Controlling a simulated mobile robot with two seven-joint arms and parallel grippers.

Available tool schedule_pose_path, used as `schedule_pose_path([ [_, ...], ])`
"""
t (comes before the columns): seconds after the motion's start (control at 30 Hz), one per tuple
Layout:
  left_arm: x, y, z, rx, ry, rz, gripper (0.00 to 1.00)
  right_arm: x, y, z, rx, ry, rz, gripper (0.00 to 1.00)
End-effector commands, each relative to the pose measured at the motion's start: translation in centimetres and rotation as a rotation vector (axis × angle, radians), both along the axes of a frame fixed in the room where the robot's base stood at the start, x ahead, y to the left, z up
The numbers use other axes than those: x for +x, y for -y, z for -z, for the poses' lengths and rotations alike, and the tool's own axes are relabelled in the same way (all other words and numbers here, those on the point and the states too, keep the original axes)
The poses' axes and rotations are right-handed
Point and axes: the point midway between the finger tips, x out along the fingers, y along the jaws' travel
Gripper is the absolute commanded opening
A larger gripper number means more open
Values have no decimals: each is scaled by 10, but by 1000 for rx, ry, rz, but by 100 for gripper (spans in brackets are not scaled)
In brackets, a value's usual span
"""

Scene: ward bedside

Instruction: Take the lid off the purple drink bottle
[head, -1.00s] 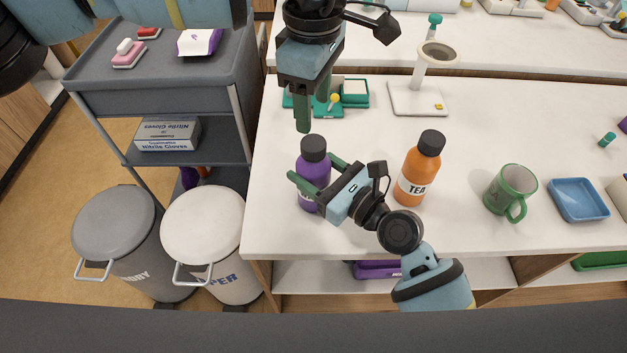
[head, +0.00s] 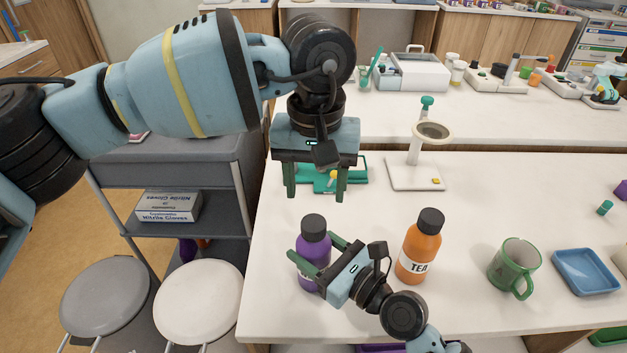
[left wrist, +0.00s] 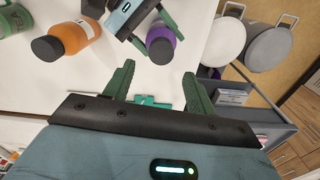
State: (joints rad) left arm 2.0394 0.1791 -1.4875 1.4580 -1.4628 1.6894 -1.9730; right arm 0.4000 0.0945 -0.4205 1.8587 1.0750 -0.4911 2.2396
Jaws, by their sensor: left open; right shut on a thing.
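The purple drink bottle (head: 314,252) stands upright on the white table with its black lid (head: 314,227) on. My right gripper (head: 318,252) is shut on the bottle's body, coming in from the lower right. My left gripper (head: 315,194) is open and empty, pointing down above and behind the bottle, apart from the lid. In the left wrist view the black lid (left wrist: 161,51) shows beyond my open left fingers (left wrist: 158,85), with the purple bottle (left wrist: 163,31) partly hidden by my right gripper.
An orange tea bottle (head: 420,248) stands close to the right of my right gripper. A green mug (head: 514,267) and blue tray (head: 587,272) are farther right. A white stand (head: 414,174) and teal tray (head: 352,180) are behind. Table between mug and stand is clear.

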Motion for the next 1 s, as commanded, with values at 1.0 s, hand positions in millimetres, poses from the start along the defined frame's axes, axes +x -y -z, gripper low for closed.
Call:
schedule_pose_path([
  [1.0,1,-3,20,-1,-2,665,56,0,0,1,-1,-1,0,0],
])
